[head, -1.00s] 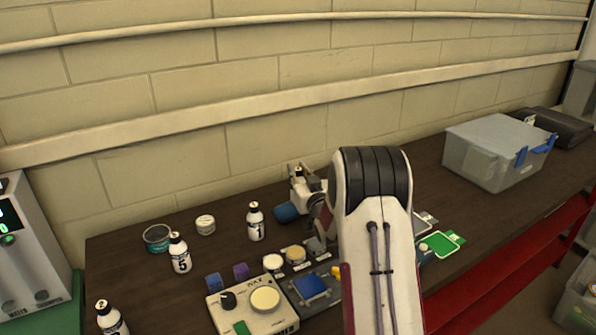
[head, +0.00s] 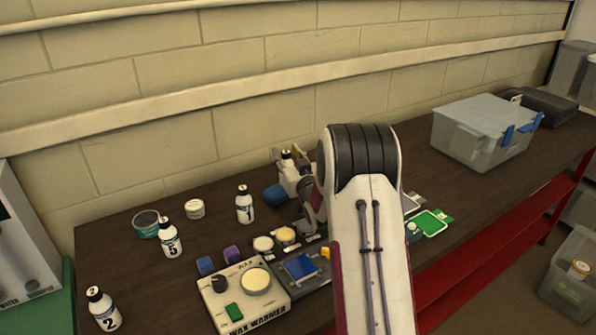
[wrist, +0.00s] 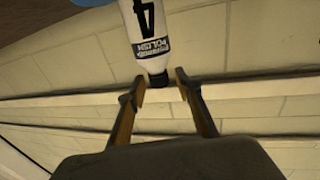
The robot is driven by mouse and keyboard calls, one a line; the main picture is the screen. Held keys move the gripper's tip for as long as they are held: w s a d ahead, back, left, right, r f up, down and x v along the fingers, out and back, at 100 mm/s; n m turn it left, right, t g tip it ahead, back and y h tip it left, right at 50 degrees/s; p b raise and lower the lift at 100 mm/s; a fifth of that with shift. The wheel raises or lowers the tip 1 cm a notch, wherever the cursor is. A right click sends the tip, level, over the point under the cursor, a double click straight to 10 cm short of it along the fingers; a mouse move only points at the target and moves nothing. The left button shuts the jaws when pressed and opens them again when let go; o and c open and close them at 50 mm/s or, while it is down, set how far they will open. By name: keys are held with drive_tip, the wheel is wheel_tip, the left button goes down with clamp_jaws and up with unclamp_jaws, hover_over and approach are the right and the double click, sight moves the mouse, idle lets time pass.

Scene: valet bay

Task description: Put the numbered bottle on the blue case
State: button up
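A white bottle numbered 4 and marked polish (wrist: 152,38) hangs cap-down in the wrist view, with its dark cap by my fingertips. My gripper (wrist: 160,86) is open, with a gap showing on either side of the cap. In the head view my gripper (head: 288,163) is at the back of the table, partly hidden by my arm. The blue case (head: 275,195) seems to be the rounded blue thing on the table just in front of it. Other numbered bottles stand upright: 1 (head: 244,206), 5 (head: 171,241) and 2 (head: 104,311).
A wax warmer (head: 245,295) and a blue pad (head: 300,267) are at the front. A clear bin (head: 475,140) stands at right. The wall is close behind the gripper.

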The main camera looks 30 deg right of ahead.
drive_tip(key=v, duration=1.1)
idle(1.0)
drive_tip(key=s+a+r+n+g+y, duration=0.1)
drive_tip(key=s+a+r+g, duration=0.55)
drive_tip(key=s+a, duration=0.55)
drive_tip(key=s+a+g+y, duration=0.1)
drive_tip(key=s+a, duration=0.3)
drive_tip(key=s, duration=0.4)
drive_tip(key=s+a+n+g+y, duration=0.1)
drive_tip(key=s+a+g, duration=0.1)
drive_tip(key=s+a, duration=0.3)
drive_tip(key=s+a+g, duration=0.2)
drive_tip(key=s+a, duration=0.2)
drive_tip(key=s, duration=0.9)
drive_tip(key=shift+a+f+y, duration=0.25)
drive_tip(key=shift+f+y, duration=0.15)
